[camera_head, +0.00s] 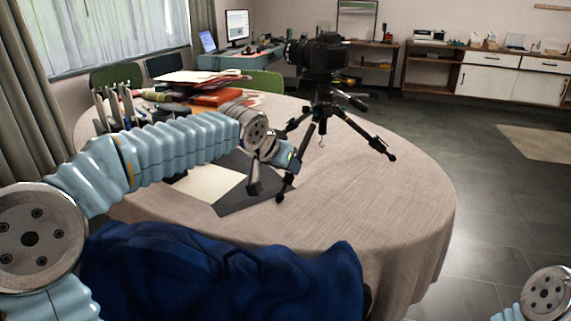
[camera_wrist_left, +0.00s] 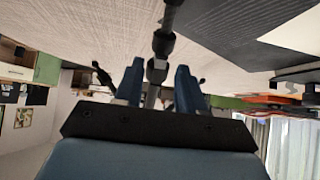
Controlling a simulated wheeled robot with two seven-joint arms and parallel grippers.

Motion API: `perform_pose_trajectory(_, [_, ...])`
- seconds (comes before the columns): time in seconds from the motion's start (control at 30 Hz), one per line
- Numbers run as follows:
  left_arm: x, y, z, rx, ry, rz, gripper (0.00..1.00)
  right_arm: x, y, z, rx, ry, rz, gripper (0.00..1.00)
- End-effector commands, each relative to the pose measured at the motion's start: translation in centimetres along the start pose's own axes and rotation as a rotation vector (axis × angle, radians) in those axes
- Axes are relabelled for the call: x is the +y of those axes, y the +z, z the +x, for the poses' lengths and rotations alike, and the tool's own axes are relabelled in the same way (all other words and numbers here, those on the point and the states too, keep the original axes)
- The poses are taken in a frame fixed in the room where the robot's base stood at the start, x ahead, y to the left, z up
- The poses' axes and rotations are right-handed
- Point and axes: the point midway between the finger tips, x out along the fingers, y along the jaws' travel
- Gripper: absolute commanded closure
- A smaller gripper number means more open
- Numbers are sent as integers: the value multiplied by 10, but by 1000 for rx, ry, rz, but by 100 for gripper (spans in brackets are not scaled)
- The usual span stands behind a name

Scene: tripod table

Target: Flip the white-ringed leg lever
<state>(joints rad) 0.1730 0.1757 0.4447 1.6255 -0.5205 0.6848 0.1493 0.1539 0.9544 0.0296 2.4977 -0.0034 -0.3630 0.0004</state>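A black tripod (camera_head: 322,108) stands on the round table with its legs spread and a camera (camera_head: 318,52) on top. My left gripper (camera_head: 272,182) is at the lower part of the tripod's near-left leg (camera_head: 286,188). In the left wrist view, the two blue fingers of my left gripper (camera_wrist_left: 158,84) are apart, with the leg (camera_wrist_left: 161,44) running between them and gaps showing beside it. A paler leg section shows between the fingers. I cannot make out the white ring or the lever's position. My right gripper is out of view.
The table (camera_head: 350,215) has a beige cloth and free room at the right and front. A dark folder (camera_head: 245,198) with pale paper lies under my left gripper. Books (camera_head: 215,97) and pen holders clutter the back left. A blue draped chair (camera_head: 220,275) stands in front.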

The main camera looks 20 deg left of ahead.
Motion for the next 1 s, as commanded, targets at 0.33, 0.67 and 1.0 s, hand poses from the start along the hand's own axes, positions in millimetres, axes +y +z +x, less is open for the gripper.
perform_pose_trajectory(0.33, [0, 0, 5, 0, 0, 0, 61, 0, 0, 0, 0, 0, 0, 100])
perform_pose_trajectory(0.67, [0, 0, 4, 0, 0, 0, 100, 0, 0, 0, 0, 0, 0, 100])
perform_pose_trajectory(1.0, [2, -13, -4, -142, 3, 0, 100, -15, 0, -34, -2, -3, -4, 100])
